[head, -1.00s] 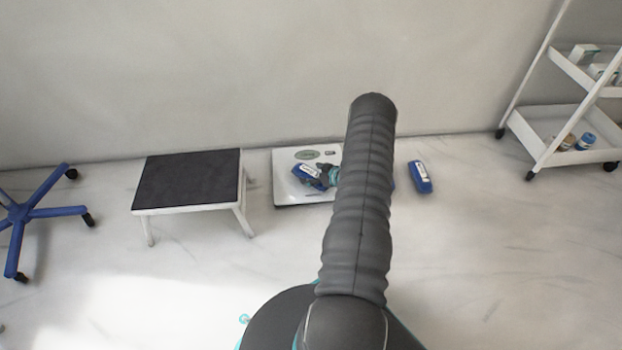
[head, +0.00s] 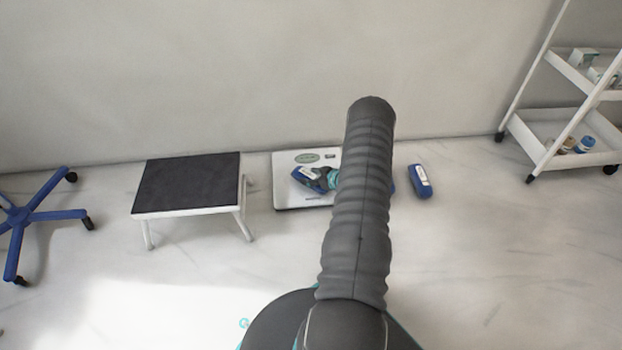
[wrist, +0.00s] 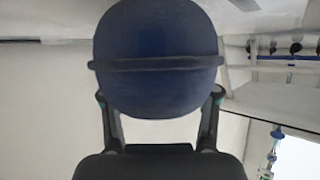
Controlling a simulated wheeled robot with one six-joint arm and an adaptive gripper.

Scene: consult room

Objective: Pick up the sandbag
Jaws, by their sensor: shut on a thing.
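A blue sandbag with a white label (head: 308,179) is in my gripper (head: 327,178), seen over the white scale in the head view. In the wrist view the sandbag (wrist: 155,35) fills the upper middle, dark blue with a band across it. The fingers of my gripper (wrist: 160,95) are shut on it from both sides. Part of the gripper is hidden behind my arm in the head view. I cannot tell how far the bag is above the scale. A second blue sandbag (head: 420,181) lies on the floor to the right.
The white scale (head: 290,200) stands on the floor by the wall. A step stool with a dark top (head: 187,183) is left of it. A blue wheeled base (head: 38,215) is at far left, a white trolley (head: 548,125) at right. The floor in front is largely clear.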

